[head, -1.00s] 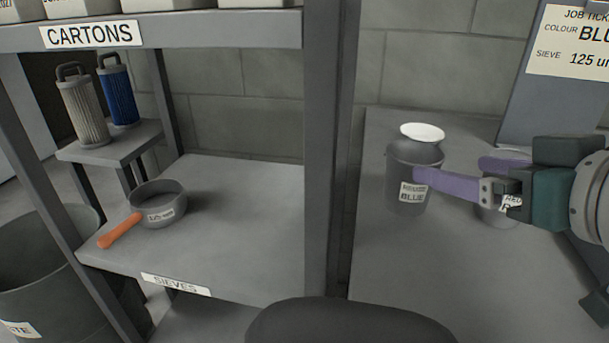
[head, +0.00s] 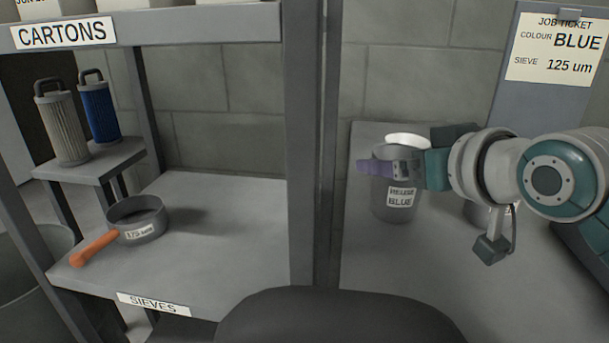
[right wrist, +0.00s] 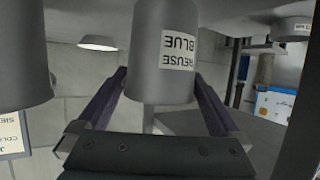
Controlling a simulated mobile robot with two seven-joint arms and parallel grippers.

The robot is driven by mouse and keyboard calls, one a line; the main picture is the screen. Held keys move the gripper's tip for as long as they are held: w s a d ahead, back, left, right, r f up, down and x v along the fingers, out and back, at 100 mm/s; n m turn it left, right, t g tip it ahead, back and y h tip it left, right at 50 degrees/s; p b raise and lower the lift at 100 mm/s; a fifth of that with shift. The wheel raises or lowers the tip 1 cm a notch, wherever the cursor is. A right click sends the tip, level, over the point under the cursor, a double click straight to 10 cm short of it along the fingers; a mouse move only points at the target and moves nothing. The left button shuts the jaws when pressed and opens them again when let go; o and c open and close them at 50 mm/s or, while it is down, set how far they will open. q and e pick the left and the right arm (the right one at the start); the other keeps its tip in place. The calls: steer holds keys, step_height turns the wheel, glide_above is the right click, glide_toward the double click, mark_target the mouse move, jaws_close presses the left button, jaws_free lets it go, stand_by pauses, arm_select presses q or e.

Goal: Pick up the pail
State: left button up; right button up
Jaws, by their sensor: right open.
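A dark grey pail (head: 395,208) with a white "REUSE BLUE" label stands upright on the grey bench at the right of the head view. It also shows, upside down, in the right wrist view (right wrist: 160,85). My right gripper (head: 372,168) is level with the pail's upper part, its purple fingers overlapping it. My left gripper is not in view.
A second grey pail (head: 476,213) stands close by, mostly hidden by my right arm. A white dish (head: 407,139) is behind the first pail. A job ticket (head: 556,48) reads BLUE, 125 um. The left shelf holds an orange-handled sieve (head: 138,218) and two filter cartridges.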

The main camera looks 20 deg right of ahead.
steer(key=c, duration=1.2)
steer(key=shift+r, duration=0.1)
steer(key=shift+c, duration=0.2)
